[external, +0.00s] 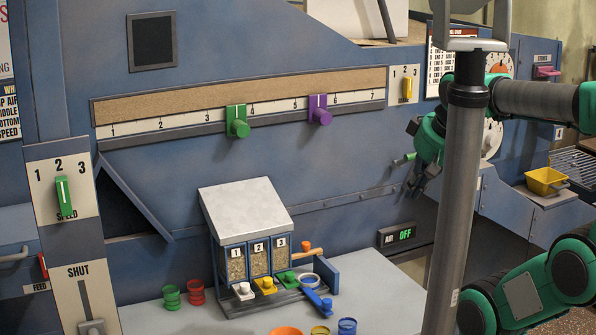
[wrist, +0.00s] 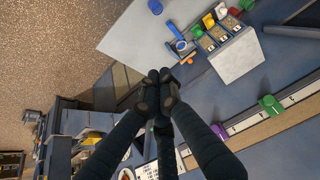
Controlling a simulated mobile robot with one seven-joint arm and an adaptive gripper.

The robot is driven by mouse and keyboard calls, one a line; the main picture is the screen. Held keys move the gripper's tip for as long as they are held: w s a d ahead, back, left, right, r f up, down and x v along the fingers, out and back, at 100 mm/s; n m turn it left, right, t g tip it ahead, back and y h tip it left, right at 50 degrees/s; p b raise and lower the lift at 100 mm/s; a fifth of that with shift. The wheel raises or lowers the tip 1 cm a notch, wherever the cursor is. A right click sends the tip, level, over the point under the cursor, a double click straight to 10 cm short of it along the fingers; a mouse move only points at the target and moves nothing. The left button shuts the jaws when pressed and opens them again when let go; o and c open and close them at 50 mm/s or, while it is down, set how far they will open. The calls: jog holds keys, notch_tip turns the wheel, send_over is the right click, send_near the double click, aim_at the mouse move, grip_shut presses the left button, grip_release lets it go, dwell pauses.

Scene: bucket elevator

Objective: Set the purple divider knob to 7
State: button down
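The purple divider knob (external: 320,112) sits on the long numbered scale (external: 160,124), between 5 and 6. The 7 is near the scale's right end. In the wrist view the purple knob (wrist: 221,132) is to the lower right of my fingertips. My gripper (external: 423,170) is right of the scale in the external view, partly hidden by a grey pole. In the wrist view my gripper (wrist: 158,84) has its dark fingers together at the tips, with nothing visible between them. It is apart from the knob.
A green divider knob (external: 237,122) sits between 3 and 4 on the same scale. A small yellow slider (external: 407,87) is just right of the scale. A sample box (external: 246,212) stands on the grey table (external: 385,290).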

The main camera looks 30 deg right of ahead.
jog(key=w+r+h+p, duration=0.15)
jog(key=w+r, duration=0.25)
jog(key=w, duration=0.4)
jog(key=w+r+g+p, duration=0.1)
jog(key=w+r+p, duration=0.1)
jog(key=w+r, duration=0.5)
jog(key=w+r+h+p, duration=0.1)
jog(key=w+r, duration=0.1)
jog(key=w, duration=0.8)
jog(key=w+a+f+h+p, duration=0.1)
jog(key=w+a+p, duration=0.1)
jog(key=w, duration=1.2)
jog(key=w+a+m+h+p, duration=0.1)
jog(key=w+a+p, duration=0.2)
jog(key=w, duration=1.1)
jog(key=shift+w+f+h, duration=0.2)
jog(key=shift+f+h, duration=0.15)
jog(key=shift+d+f, duration=0.1)
jog(key=shift+f, duration=0.05)
